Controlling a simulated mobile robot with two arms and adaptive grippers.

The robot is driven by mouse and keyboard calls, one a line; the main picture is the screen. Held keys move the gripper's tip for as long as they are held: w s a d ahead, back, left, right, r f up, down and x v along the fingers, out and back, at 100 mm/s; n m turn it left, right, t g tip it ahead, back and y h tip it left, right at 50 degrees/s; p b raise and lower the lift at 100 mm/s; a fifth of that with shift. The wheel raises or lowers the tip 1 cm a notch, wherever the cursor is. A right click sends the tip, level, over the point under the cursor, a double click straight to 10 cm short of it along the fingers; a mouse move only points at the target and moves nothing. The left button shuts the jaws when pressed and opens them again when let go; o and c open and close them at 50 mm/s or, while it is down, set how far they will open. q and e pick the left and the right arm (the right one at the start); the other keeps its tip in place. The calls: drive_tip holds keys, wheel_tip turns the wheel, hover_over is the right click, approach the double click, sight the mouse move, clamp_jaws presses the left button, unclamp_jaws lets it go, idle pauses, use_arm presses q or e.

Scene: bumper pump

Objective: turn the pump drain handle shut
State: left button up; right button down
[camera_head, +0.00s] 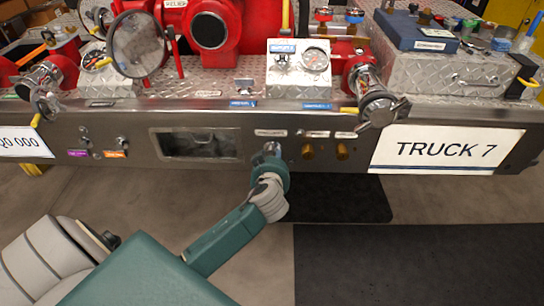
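My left arm reaches up from the lower left to the steel bumper panel (225,118). My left gripper (271,150) is at the panel, just below a small white label (271,133) too small to read. The gripper is seen from behind and its fingers are mostly hidden, so I cannot tell whether they are open or shut. No pump drain handle can be clearly picked out; one under this label would be covered by the gripper. My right gripper is not in view.
Two brass knobs (308,151) (342,151) stick out right of the gripper. A recessed window (197,144) is to its left. A "TRUCK 7" sign (446,150), a capped outlet (377,108) and red pump parts (212,25) are nearby. Floor below is open, with dark mats (420,262).

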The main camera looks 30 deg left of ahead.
use_arm(q)
drive_tip(key=shift+w, duration=0.1)
clamp_jaws()
